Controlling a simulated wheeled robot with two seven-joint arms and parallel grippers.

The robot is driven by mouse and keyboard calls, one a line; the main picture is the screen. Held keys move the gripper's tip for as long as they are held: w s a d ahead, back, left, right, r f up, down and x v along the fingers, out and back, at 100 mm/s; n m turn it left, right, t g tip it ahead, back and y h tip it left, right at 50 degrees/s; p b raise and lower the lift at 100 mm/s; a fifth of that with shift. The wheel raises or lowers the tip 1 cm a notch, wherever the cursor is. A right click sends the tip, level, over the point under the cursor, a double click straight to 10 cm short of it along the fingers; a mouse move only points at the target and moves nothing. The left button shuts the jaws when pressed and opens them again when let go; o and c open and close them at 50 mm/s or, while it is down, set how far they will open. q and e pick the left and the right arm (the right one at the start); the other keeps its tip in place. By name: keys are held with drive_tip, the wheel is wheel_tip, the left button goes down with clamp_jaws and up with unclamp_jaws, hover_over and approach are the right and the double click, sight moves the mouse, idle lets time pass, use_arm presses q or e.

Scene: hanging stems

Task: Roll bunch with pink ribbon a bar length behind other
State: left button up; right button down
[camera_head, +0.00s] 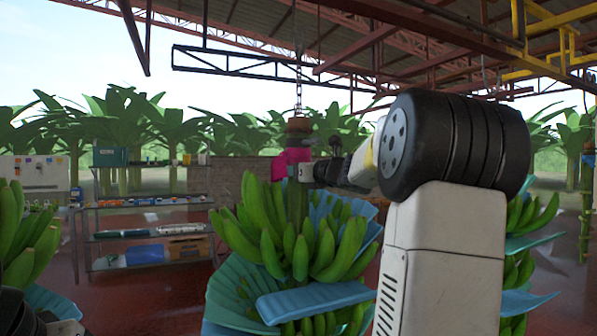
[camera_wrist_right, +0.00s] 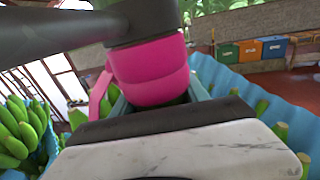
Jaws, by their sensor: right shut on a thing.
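The bunch with the pink ribbon (camera_head: 292,163) hangs upright in the middle of the head view, its green bananas (camera_head: 262,222) spread around a thick stem. The ribbon wraps the stem just below a chain (camera_head: 298,88). My right gripper (camera_head: 297,171) is shut on the stem at the ribbon. In the right wrist view the ribbon (camera_wrist_right: 150,72) fills the space between the fingers. Another bunch (camera_head: 22,240) hangs at the far left. A third bunch (camera_head: 522,215) is partly hidden behind my right arm.
Blue sheets (camera_head: 312,300) stick out between the hands of the middle bunch. A metal shelf (camera_head: 150,235) with trays and crates stands behind at the left. Red and dark roof beams (camera_head: 260,68) run overhead. Red floor shows between the shelf and the left bunch.

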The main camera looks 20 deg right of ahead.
drive_tip(key=shift+a, duration=0.35)
drive_tip(key=shift+d+h, duration=0.3)
drive_tip(key=shift+d, duration=0.3)
drive_tip(key=c, duration=0.6)
unclamp_jaws()
drive_tip(key=shift+d, duration=0.15)
drive_tip(key=shift+a, duration=0.65)
drive_tip(key=shift+d, duration=0.1)
